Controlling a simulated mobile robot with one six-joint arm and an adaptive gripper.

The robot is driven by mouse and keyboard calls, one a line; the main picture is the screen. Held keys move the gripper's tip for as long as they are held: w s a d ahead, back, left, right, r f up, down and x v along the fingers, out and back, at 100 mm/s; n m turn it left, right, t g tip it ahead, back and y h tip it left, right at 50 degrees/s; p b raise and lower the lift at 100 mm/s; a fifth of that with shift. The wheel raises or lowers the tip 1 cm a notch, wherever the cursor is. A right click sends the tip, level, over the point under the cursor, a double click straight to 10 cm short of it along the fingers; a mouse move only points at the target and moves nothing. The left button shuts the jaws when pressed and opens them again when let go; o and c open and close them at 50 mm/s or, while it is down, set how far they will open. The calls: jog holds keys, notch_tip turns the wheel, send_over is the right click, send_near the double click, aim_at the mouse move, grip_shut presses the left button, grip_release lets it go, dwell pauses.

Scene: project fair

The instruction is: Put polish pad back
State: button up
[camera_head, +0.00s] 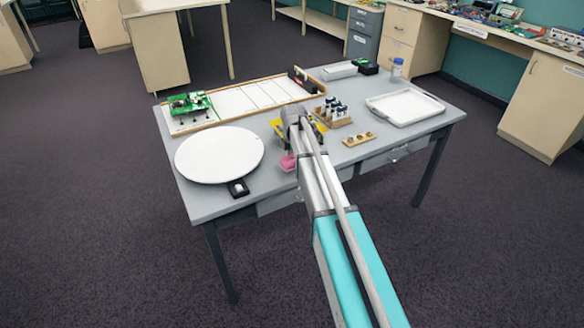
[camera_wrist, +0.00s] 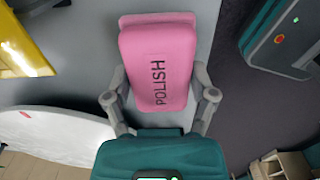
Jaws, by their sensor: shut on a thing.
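The polish pad (camera_wrist: 158,65) is a pink block marked "POLISH". In the wrist view it lies between the two grey fingers of my gripper (camera_wrist: 162,92), which is shut on it from both sides. In the head view the pink pad (camera_head: 288,162) shows just left of my arm, near the table's front edge. My arm hides most of the gripper there. Whether the pad touches the table is unclear.
A yellow item (camera_head: 277,127) is partly hidden behind my arm. A white round disc (camera_head: 219,155) lies left, with a small black item (camera_head: 238,188) by it. A wooden rack (camera_head: 332,116), a small wooden block (camera_head: 359,139) and a white tray (camera_head: 405,107) stand right. A green circuit board (camera_head: 190,103) is back left.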

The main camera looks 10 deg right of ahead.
aim_at(293, 158)
jog(key=shift+f+b, duration=0.85)
jog(key=shift+f, duration=0.3)
jog(key=shift+f, duration=0.2)
jog(key=o, duration=0.9)
jog(key=shift+r, duration=0.1)
jog(key=shift+r, duration=0.15)
notch_tip(293, 158, up, 12)
jog(key=p, duration=1.2)
jog(key=shift+s, duration=0.15)
